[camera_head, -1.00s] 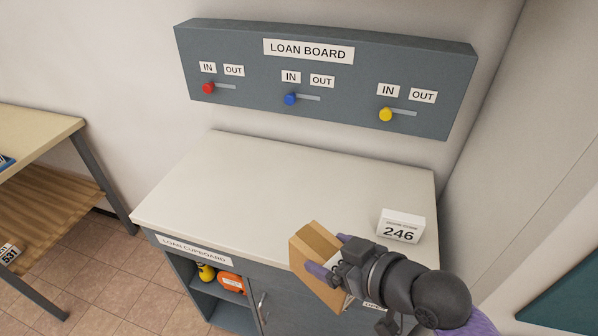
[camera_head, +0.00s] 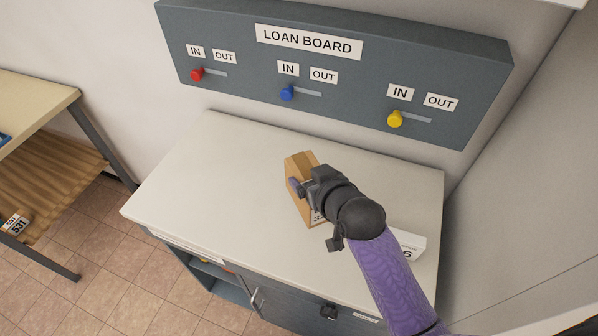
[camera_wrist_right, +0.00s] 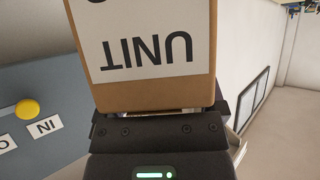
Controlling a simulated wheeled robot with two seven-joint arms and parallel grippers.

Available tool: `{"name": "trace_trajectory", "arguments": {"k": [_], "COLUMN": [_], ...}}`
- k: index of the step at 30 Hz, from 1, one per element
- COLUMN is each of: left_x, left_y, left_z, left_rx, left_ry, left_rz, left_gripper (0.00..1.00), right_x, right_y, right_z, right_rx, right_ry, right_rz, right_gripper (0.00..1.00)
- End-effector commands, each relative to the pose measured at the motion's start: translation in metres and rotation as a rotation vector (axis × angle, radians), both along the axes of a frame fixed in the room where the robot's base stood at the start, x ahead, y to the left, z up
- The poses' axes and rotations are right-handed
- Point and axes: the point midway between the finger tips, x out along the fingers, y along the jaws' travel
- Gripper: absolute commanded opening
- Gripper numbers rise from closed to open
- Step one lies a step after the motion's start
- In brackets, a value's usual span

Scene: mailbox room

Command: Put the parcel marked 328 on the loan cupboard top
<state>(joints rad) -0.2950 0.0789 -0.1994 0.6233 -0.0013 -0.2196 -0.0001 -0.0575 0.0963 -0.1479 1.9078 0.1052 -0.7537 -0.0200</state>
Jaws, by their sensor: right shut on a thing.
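A brown cardboard parcel (camera_head: 298,168) is held in my right gripper (camera_head: 307,190), over the middle of the loan cupboard top (camera_head: 210,180). I cannot tell whether the parcel touches the top. Most of its label is hidden by the gripper; only a small part with a "3" shows. In the right wrist view the parcel (camera_wrist_right: 150,92) fills the upper middle, with a white label reading "UNIT" upside down. My right gripper is shut on it. My left gripper is not in view.
A white number block (camera_head: 409,243) stands on the top at right, partly behind my right arm. The loan board (camera_head: 330,75) with red, blue and yellow knobs is on the wall behind. The left and back of the top are clear. A wooden bench (camera_head: 35,115) stands at left.

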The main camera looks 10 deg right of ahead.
Motion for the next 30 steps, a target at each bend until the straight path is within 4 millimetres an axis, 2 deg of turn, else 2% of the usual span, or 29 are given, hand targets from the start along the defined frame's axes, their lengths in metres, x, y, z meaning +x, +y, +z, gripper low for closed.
{"name": "trace_trajectory", "arguments": {"k": [6,14,26,27,28,30], "left_x": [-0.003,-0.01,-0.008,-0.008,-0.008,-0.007], "left_y": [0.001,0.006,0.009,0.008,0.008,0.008], "left_z": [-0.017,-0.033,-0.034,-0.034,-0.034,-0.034], "left_rx": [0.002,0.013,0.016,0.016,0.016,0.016], "left_ry": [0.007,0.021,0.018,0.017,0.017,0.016], "left_rz": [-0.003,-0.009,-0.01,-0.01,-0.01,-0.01], "left_gripper": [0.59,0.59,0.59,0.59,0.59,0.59], "right_x": [-0.001,0.0,-0.001,-0.001,-0.001,-0.001], "right_y": [0.0,0.0,0.0,0.0,0.0,0.0], "right_z": [-0.05,-0.095,-0.102,-0.102,-0.101,-0.101], "right_rx": [0.001,0.0,0.0,0.0,0.0,0.0], "right_ry": [0.003,0.001,-0.001,0.002,0.002,0.002], "right_rz": [0.0,0.0,0.0,0.0,0.0,0.0], "right_gripper": [0.0,0.0,0.0,0.96,1.0,1.0]}}
